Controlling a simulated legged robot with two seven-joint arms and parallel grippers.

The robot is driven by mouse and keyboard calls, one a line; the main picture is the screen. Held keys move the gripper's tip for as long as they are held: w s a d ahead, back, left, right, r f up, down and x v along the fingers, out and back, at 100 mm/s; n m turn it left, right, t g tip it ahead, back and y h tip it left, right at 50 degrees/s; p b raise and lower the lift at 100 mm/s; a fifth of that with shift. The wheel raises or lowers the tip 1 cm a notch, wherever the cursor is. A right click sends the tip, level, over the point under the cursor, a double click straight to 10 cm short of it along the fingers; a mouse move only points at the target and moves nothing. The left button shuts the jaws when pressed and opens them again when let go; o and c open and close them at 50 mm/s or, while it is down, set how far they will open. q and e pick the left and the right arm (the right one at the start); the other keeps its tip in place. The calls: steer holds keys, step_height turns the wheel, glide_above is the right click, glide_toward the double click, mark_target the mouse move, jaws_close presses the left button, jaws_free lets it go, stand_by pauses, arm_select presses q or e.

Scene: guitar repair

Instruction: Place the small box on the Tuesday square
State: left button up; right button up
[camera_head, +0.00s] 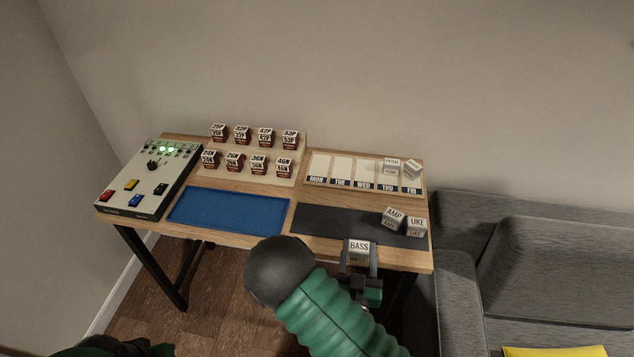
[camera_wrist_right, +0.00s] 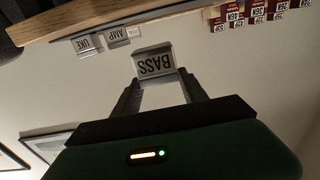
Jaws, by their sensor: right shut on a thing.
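The small box (camera_head: 359,247) is light grey and marked BASS. My right gripper (camera_head: 359,256) is shut on it and holds it just off the table's front edge. In the right wrist view the BASS box (camera_wrist_right: 154,62) sits between the two fingertips (camera_wrist_right: 158,80). The Tuesday square (camera_head: 341,171) is a white cell marked TUE on the weekday board (camera_head: 311,185) at the back right of the table. It looks empty. My left gripper is not in view; a dark green part of mine shows at the bottom left.
Boxes AMP (camera_head: 393,217) and UKE (camera_head: 416,225) stand on the dark mat (camera_head: 325,220). Boxes PEDAL (camera_head: 392,166) and another (camera_head: 412,168) stand on the board's right part. A blue tray (camera_head: 230,210), control box (camera_head: 150,180) and several labelled boxes (camera_head: 257,165) lie left.

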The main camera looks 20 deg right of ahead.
steer(key=w+a+r+n+t+y+p, duration=0.2)
steer(key=w+a+n+y, duration=0.3)
steer(key=a+y, duration=0.3)
steer(key=shift+w+r+n+y+p, duration=0.25)
steer(key=shift+w+n+y+p, duration=0.15)
steer(key=shift+n+y+p, duration=0.15)
steer(key=shift+f, duration=0.1)
